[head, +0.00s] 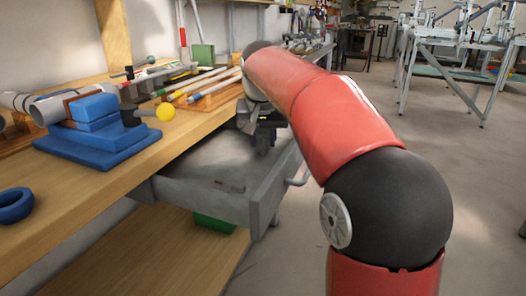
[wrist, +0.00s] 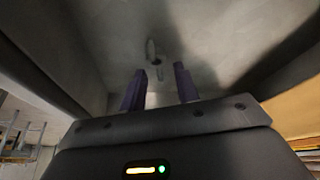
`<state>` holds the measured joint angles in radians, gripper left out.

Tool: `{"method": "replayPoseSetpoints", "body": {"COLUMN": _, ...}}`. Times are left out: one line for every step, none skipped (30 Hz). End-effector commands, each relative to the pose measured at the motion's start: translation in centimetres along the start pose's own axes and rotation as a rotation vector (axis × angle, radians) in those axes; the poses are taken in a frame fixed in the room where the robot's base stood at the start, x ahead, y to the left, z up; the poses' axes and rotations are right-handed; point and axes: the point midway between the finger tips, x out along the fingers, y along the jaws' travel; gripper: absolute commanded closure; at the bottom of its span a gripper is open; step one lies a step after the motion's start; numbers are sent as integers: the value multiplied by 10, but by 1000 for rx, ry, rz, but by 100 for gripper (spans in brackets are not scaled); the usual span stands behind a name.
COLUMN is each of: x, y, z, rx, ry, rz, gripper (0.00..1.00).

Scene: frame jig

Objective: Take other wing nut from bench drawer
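The bench drawer (head: 277,188) is pulled open below the wooden bench. A small grey wing nut (wrist: 155,61) lies on the drawer floor in the wrist view. In the head view it is a small dark shape (head: 230,187) on the floor, too small to make out clearly. My gripper (head: 263,148) reaches down over the drawer, partly behind my red arm. In the wrist view my gripper (wrist: 159,72) is open and empty, its two purple fingers apart. The wing nut shows between and beyond the fingertips; the remaining distance is hard to tell.
Drawer walls (wrist: 60,60) stand close around the gripper. On the bench (head: 75,205) are a blue clamp block (head: 97,135) with a yellow knob, a blue ring (head: 14,205) and several rods (head: 205,82). A green box (head: 213,222) sits below the drawer.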

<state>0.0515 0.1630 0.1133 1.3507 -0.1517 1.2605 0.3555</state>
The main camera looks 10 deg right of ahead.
Motion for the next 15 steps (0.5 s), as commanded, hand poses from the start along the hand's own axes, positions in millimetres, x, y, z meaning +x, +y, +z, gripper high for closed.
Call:
{"method": "replayPoseSetpoints", "body": {"x": 3, "y": 0, "z": 0, "rx": 0, "ry": 1, "rz": 0, "gripper": 69}}
{"method": "replayPoseSetpoints", "body": {"x": 3, "y": 0, "z": 0, "rx": 0, "ry": 2, "rz": 0, "gripper": 69}}
{"method": "replayPoseSetpoints", "body": {"x": 4, "y": 0, "z": 0, "rx": 0, "ry": 2, "rz": 0, "gripper": 69}}
{"method": "replayPoseSetpoints", "body": {"x": 3, "y": 0, "z": 0, "rx": 0, "ry": 2, "rz": 0, "gripper": 69}}
{"method": "replayPoseSetpoints", "body": {"x": 3, "y": 0, "z": 0, "rx": 0, "ry": 2, "rz": 0, "gripper": 69}}
{"method": "replayPoseSetpoints", "body": {"x": 3, "y": 0, "z": 0, "rx": 0, "ry": 2, "rz": 0, "gripper": 69}}
{"method": "replayPoseSetpoints", "body": {"x": 3, "y": 0, "z": 0, "rx": 0, "ry": 2, "rz": 0, "gripper": 69}}
{"method": "replayPoseSetpoints", "body": {"x": 3, "y": 0, "z": 0, "rx": 0, "ry": 2, "rz": 0, "gripper": 69}}
{"method": "replayPoseSetpoints", "body": {"x": 3, "y": 0, "z": 0, "rx": 0, "ry": 2, "rz": 0, "gripper": 74}}
{"method": "replayPoseSetpoints", "body": {"x": 3, "y": 0, "z": 0, "rx": 0, "ry": 2, "rz": 0, "gripper": 78}}
{"method": "replayPoseSetpoints", "body": {"x": 3, "y": 0, "z": 0, "rx": 0, "ry": 2, "rz": 0, "gripper": 82}}
{"method": "replayPoseSetpoints", "body": {"x": 3, "y": 0, "z": 0, "rx": 0, "ry": 2, "rz": 0, "gripper": 87}}
{"method": "replayPoseSetpoints", "body": {"x": 3, "y": 0, "z": 0, "rx": 0, "ry": 2, "rz": 0, "gripper": 91}}
{"method": "replayPoseSetpoints", "body": {"x": 3, "y": 0, "z": 0, "rx": 0, "ry": 2, "rz": 0, "gripper": 95}}
{"method": "replayPoseSetpoints", "body": {"x": 3, "y": 0, "z": 0, "rx": 0, "ry": 2, "rz": 0, "gripper": 100}}
